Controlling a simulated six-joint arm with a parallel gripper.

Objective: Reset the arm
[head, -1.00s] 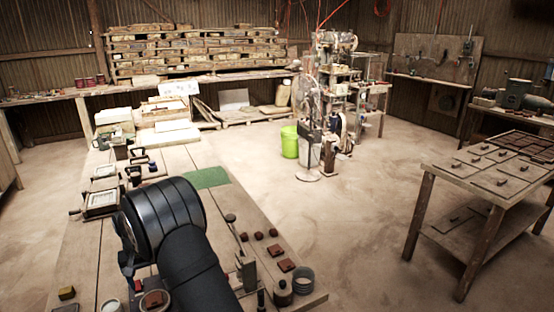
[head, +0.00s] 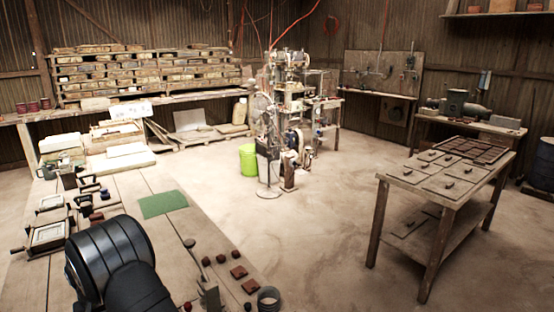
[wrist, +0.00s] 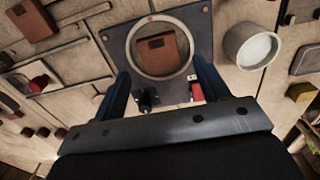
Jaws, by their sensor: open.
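My gripper (wrist: 163,72) is open in the wrist view, its two dark blue fingers well apart with nothing held between them. Beyond the fingertips lies a dark square plate (wrist: 200,20) with a pale ring (wrist: 134,48) around a brown tile (wrist: 158,53). I cannot tell how far the fingers are above it. A small red and white piece (wrist: 195,88) shows beside the right finger. In the head view my black arm fills the lower left, and the gripper is out of sight.
A grey cylindrical pot (wrist: 250,46) and a yellow block (wrist: 299,92) lie right of my gripper. In the head view, the workbench carries a green mat (head: 162,204) and brown tiles (head: 239,272). A wooden table (head: 408,177) with tiles stands right, with open floor between.

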